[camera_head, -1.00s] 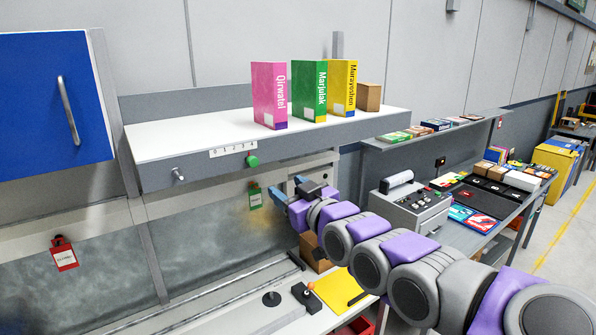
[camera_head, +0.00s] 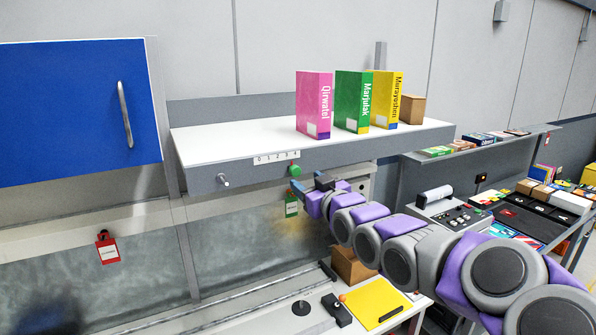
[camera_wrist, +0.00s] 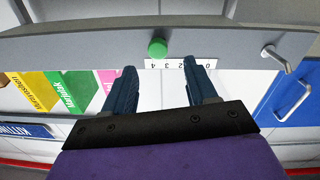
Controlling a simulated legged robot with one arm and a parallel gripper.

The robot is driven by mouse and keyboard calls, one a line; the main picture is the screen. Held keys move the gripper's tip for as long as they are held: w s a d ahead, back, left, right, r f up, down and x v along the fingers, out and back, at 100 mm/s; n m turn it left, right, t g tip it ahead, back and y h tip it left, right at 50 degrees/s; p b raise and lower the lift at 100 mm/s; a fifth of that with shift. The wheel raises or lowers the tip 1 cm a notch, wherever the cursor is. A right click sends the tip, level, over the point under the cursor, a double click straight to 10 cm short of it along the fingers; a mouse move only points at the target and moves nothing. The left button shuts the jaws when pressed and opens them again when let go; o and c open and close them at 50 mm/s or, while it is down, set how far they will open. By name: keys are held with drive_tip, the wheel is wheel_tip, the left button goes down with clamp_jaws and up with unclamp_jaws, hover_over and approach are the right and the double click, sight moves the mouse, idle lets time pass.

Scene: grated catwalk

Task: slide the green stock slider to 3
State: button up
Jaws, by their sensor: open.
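The green slider knob (camera_head: 295,171) sits on the grey front edge of the shelf, just under the 4 end of the white number strip (camera_head: 277,158). The knob also shows in the wrist view (camera_wrist: 157,48), where the strip (camera_wrist: 185,63) appears upside down beside it. My gripper (camera_head: 303,187) is just below and to the right of the knob in the head view. In the wrist view my gripper (camera_wrist: 164,74) is open and empty, with the knob beyond and between its two fingertips, seemingly apart from them.
Pink (camera_head: 314,104), green (camera_head: 351,101) and yellow (camera_head: 386,100) boxes stand on the shelf (camera_head: 230,137). A metal peg (camera_head: 222,180) sticks out left of the strip. A green tag (camera_head: 291,204) hangs below the knob. A blue cabinet (camera_head: 75,105) is at left.

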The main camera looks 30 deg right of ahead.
sight(297, 173)
drive_tip(key=w+p, duration=0.1)
drive_tip(key=w, duration=0.5)
drive_tip(key=shift+w+d, duration=0.1)
drive_tip(key=shift+d, duration=0.1)
drive_tip(key=shift+w+d, duration=0.25)
drive_tip(key=shift+w, duration=0.2)
drive_tip(key=shift+a, duration=0.45)
drive_tip(key=shift+c, duration=1.1)
drive_tip(key=shift+d, duration=0.25)
clamp_jaws()
